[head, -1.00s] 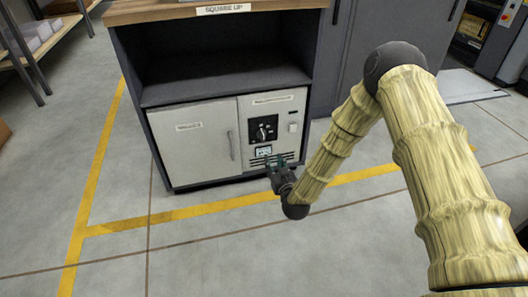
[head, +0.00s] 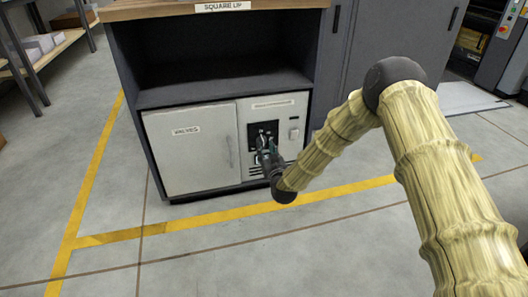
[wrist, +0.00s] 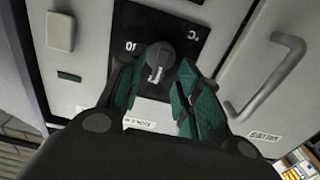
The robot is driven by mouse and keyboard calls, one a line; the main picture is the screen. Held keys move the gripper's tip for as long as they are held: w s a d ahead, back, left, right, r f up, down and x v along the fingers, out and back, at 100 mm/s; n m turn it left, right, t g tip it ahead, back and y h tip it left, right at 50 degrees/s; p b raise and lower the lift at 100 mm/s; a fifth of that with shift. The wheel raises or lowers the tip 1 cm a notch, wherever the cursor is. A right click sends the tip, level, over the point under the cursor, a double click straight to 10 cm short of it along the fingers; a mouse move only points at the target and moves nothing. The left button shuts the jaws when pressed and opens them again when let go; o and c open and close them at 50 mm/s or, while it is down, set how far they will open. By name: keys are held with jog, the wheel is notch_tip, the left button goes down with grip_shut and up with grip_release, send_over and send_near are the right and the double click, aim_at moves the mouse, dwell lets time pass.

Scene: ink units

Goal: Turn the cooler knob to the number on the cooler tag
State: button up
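The cooler knob (wrist: 160,58) is a dark round dial with a pale grip bar, on a black plate (wrist: 185,25) with white marks. In the wrist view the knob is between the two green fingers of my gripper (wrist: 158,85). The fingers are open with space beside the knob, and I cannot tell that they touch it. In the head view my gripper (head: 264,146) is in front of the black plate (head: 263,129) on the cooler panel and covers much of the knob. The tag under the plate is hidden by my gripper in the head view, and its number is not readable.
A white door labelled VALVES (head: 190,147) with a handle (wrist: 268,75) is beside the panel. A small switch (wrist: 61,31) is on the panel's other side. An open shelf (head: 225,82) lies above. The floor in front is clear, with yellow lines.

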aim_at(262, 143)
jog(key=shift+b+x, duration=0.4)
jog(key=shift+x, duration=0.8)
grip_shut()
